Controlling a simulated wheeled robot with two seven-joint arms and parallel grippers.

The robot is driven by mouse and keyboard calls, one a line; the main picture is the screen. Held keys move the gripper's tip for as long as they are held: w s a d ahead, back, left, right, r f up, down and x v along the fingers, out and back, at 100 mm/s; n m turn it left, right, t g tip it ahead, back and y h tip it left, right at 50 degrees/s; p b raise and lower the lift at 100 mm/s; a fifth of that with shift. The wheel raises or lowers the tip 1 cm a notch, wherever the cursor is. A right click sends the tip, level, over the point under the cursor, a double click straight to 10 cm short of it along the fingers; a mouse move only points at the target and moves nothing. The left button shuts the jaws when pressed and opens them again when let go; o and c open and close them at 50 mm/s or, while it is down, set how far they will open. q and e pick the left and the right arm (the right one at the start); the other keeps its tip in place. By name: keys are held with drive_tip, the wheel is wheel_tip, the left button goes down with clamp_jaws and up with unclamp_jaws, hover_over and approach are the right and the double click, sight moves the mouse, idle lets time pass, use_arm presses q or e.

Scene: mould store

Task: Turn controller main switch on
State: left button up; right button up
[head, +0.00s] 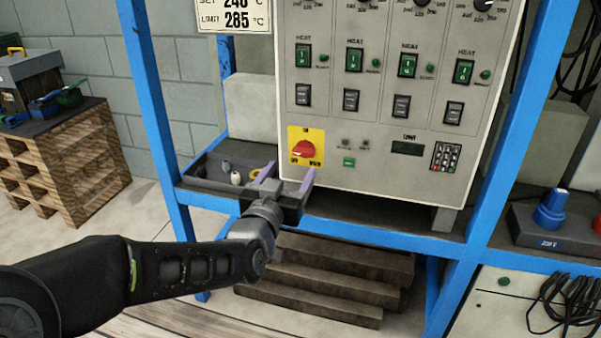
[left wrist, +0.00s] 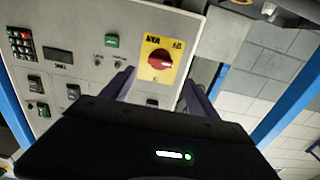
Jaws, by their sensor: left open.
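The controller (head: 375,172) is a light grey panel in the blue frame. Its main switch (head: 304,149) is a red rotary knob on a yellow plate (head: 317,135) at the panel's lower left. In the left wrist view the red knob (left wrist: 160,60) shows beyond my gripper, between the lines of its two fingers. My left gripper (head: 289,177) is open and empty, just below and in front of the switch, apart from the knob. Small print on the yellow plate is too blurred to read. My right gripper is not in view.
A dark tray (head: 215,180) with small parts sits left of the gripper. Green rocker switches (head: 354,60) and a keypad (head: 446,157) are on the panel. Blue uprights (head: 157,110) stand on both sides. A blue connector (head: 551,207) is at right. Wooden boards (head: 330,285) lie below.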

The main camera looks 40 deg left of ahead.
sight(302, 152)
use_arm(q)
drive_tip(key=shift+r, duration=0.1)
drive_tip(key=p+x, duration=0.1)
drive_tip(key=x, duration=0.6)
drive_tip(key=shift+w+a+p, duration=0.1)
drive_tip(key=shift+w+p, duration=0.3)
drive_tip(key=shift+c, duration=0.4)
drive_tip(key=c, duration=1.3)
